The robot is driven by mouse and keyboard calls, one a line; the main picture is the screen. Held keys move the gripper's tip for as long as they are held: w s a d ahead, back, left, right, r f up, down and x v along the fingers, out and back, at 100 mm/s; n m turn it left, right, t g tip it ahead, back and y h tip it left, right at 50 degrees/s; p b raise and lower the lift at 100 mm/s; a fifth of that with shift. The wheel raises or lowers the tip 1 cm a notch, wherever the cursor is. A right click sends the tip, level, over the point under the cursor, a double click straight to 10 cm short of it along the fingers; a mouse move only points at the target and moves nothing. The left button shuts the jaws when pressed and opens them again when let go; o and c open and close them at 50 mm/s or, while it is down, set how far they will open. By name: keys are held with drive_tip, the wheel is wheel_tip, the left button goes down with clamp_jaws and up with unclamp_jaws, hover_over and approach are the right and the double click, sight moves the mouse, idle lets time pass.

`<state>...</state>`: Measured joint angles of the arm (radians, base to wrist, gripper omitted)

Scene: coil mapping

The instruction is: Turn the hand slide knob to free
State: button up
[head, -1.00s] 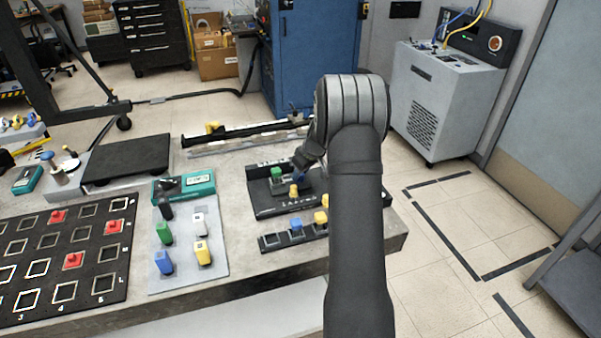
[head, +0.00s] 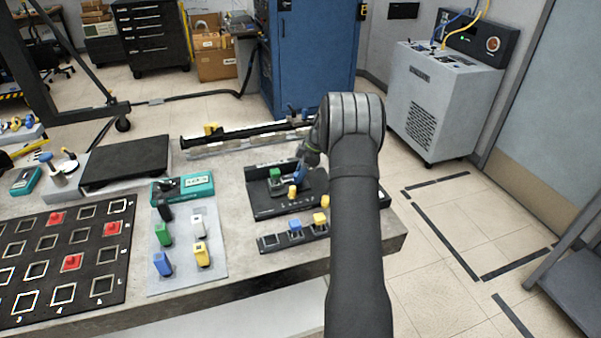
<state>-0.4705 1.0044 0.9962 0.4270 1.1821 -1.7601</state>
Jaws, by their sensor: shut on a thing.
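My gripper (head: 300,172) reaches down from the dark wrist over the right part of a black fixture (head: 265,205) on the bench. It is shut on a small knob there, which I take for the hand slide knob; the fingers and wrist mostly hide it. A blue part shows at the fingertips. I cannot make out the knob's pointer or its markings. A green block (head: 275,175) stands on the fixture just left of the gripper. A small yellow piece (head: 292,191) stands just in front of the fingertips.
A strip with a blue block (head: 296,226) and yellow blocks (head: 320,219) lies in front of the fixture. A pale plate (head: 183,268) with coloured blocks is to the left. A long black rail (head: 250,132) lies behind. My forearm covers the bench's right part.

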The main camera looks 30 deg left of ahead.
drive_tip(key=shift+n, duration=0.3)
drive_tip(key=o, duration=1)
drive_tip(key=shift+r, duration=0.1)
drive_tip(key=v, duration=1.7)
drive_tip(key=shift+w+r, duration=0.1)
drive_tip(key=x, duration=1.7)
